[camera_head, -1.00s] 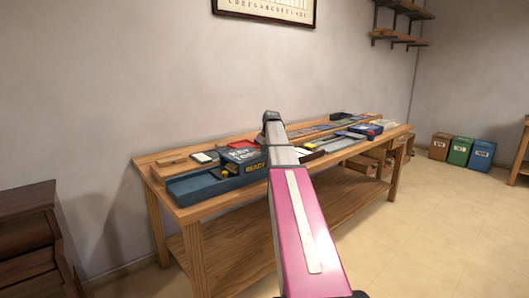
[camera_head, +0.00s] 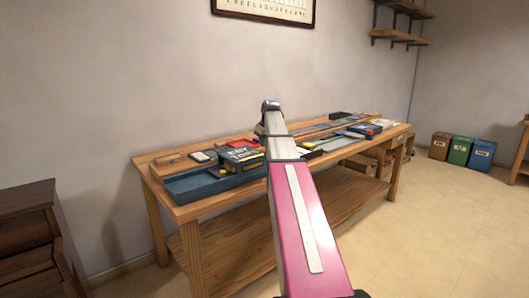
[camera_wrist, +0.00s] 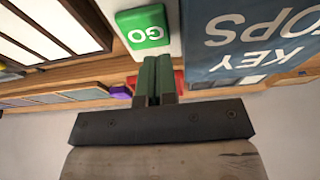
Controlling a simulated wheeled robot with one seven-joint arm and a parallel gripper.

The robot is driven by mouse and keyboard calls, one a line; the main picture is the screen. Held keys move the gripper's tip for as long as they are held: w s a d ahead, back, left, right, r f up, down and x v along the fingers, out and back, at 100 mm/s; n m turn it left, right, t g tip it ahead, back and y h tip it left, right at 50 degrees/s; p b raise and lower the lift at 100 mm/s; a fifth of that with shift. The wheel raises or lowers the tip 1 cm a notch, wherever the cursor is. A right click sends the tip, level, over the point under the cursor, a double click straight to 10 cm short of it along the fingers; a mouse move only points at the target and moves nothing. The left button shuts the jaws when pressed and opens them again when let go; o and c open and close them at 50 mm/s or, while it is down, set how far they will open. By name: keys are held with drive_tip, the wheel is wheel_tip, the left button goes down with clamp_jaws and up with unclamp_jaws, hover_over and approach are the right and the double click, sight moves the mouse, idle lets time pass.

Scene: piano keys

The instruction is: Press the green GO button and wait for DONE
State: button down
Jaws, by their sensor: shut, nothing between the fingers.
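The green GO button (camera_wrist: 143,27) sits on a pale block in the wrist view, at the top, with white lettering. My gripper (camera_wrist: 153,60) is shut and empty. Its two dark green fingertips end just below the button in that picture; I cannot tell whether they touch it. In the head view my arm reaches over the workbench (camera_head: 225,208) and hides the button. No DONE sign shows in any view.
A blue KEY TOPS box (camera_wrist: 250,40) stands close to the right of the fingers in the wrist view. A wooden-framed tray with white panels (camera_wrist: 45,30) is at left. A red item (camera_wrist: 179,81) lies behind the fingers. A blue tray (camera_head: 200,188) lies at the bench's left end.

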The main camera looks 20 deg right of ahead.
drive_tip(key=a+v, duration=0.1)
drive_tip(key=v, duration=0.7)
drive_tip(key=shift+d+r, duration=0.35)
drive_tip(key=shift+d, duration=0.1)
